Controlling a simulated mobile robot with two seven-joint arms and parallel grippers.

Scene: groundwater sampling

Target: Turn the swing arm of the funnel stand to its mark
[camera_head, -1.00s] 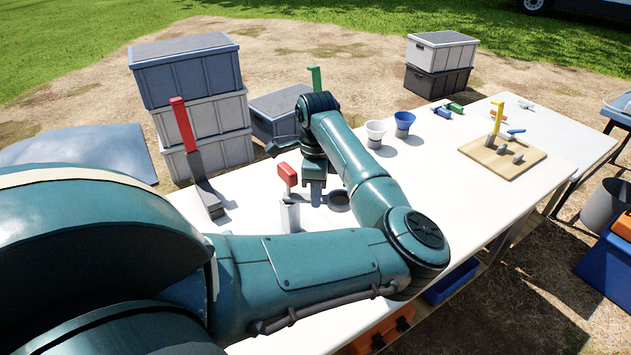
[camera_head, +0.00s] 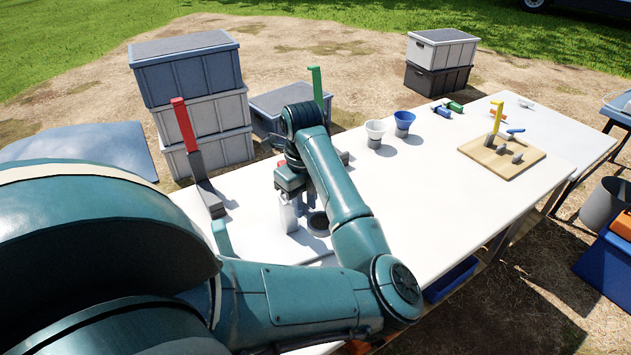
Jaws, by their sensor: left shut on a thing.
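What I take for the funnel stand is a short light-grey post (camera_head: 288,213) on the white table, with a round dark ring (camera_head: 318,222) beside it on the right. My left gripper (camera_head: 289,186) is at the top of the post, shut on a red block there that is mostly hidden by the gripper and wrist; only a bit of red shows at its edge. I cannot make out the mark or the swing arm's exact angle. My right gripper is not in view.
A red upright bar (camera_head: 184,125) stands left and a green one (camera_head: 316,85) behind my wrist. A white funnel-shaped cup (camera_head: 375,131) and a blue one (camera_head: 404,121) stand to the right. A wooden board (camera_head: 484,164) with a yellow upright is further right. Table between is clear.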

